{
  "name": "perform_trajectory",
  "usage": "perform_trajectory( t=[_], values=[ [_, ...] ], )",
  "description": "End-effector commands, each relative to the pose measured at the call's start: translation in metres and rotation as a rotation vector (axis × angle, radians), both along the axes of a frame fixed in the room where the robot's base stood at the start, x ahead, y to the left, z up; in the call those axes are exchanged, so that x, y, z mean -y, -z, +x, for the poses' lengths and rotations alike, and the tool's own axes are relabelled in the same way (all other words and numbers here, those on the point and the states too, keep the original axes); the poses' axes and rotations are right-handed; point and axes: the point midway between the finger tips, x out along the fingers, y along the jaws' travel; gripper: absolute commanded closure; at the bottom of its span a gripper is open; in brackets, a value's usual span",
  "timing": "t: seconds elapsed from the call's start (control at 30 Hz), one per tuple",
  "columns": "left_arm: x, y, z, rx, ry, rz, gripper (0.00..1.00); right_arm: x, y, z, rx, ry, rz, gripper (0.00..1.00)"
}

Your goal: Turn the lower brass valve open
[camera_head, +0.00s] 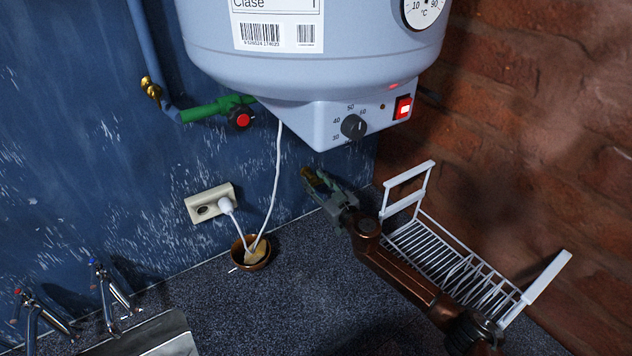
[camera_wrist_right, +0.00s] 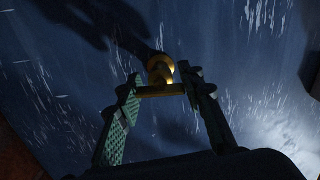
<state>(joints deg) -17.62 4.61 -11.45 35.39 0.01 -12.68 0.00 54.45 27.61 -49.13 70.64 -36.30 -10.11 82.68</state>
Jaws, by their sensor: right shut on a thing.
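The lower brass valve (camera_head: 308,173) sits on the blue wall below the water heater, just at the tips of my right gripper (camera_head: 324,184). In the right wrist view the valve's round brass body (camera_wrist_right: 160,68) and its brass crossbar (camera_wrist_right: 160,91) show between the two fingertips of the gripper (camera_wrist_right: 162,88). My right gripper is shut on the crossbar, with a finger at each end. Its fingers partly hide the valve in the head view. My left gripper is not in view.
The water heater (camera_head: 310,60) hangs just above the gripper. A white dish rack (camera_head: 450,240) stands under my right arm by the brick wall. A bowl (camera_head: 252,262), a socket (camera_head: 203,207) with a white cable and another brass valve (camera_head: 151,88) are to the left.

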Motion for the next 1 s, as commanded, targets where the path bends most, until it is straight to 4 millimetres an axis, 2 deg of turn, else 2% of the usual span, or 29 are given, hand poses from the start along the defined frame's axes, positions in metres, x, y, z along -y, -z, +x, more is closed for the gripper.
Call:
perform_trajectory(
  t=[0.2, 0.57, 1.0],
  values=[
    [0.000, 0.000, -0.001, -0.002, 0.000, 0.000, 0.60, 0.002, -0.001, 0.001, 0.001, 0.003, 0.001, 0.89],
    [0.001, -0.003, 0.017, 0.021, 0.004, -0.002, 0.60, 0.004, -0.001, 0.001, 0.035, 0.007, -0.051, 0.89],
    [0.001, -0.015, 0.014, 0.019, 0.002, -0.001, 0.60, 0.005, -0.002, 0.001, 0.227, 0.009, -0.341, 0.89]
  ],
)
